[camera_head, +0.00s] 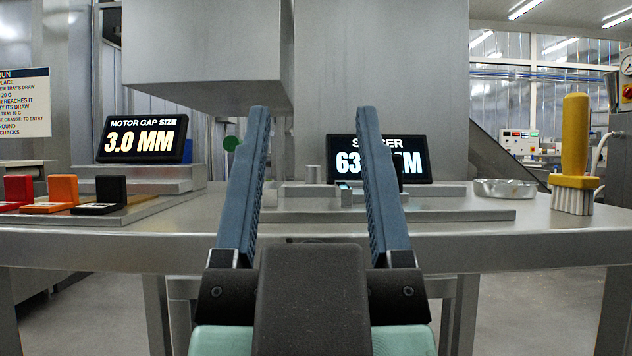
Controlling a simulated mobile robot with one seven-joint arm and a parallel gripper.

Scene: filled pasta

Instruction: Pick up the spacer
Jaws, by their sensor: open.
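My gripper (312,112) is open, its two blue-grey fingers pointing up and away, one at each side of the picture's middle, with nothing held between them. A dark display (412,172) headed "SPACER" stands on the table behind the right finger; that finger hides part of its text and number. Low metal blocks (305,193) sit on a flat metal plate (470,214), seen between and beyond the fingers. A small upright metal piece (313,174) stands among them. I cannot tell which of these pieces is the spacer.
A steel table (560,222) spans the view. At left are red (18,188), orange (63,188) and black (111,189) holders and a "3.0 MM" display (142,138). A yellow-handled brush (575,140) and round metal dish (504,188) are at right. A steel housing (205,50) hangs above.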

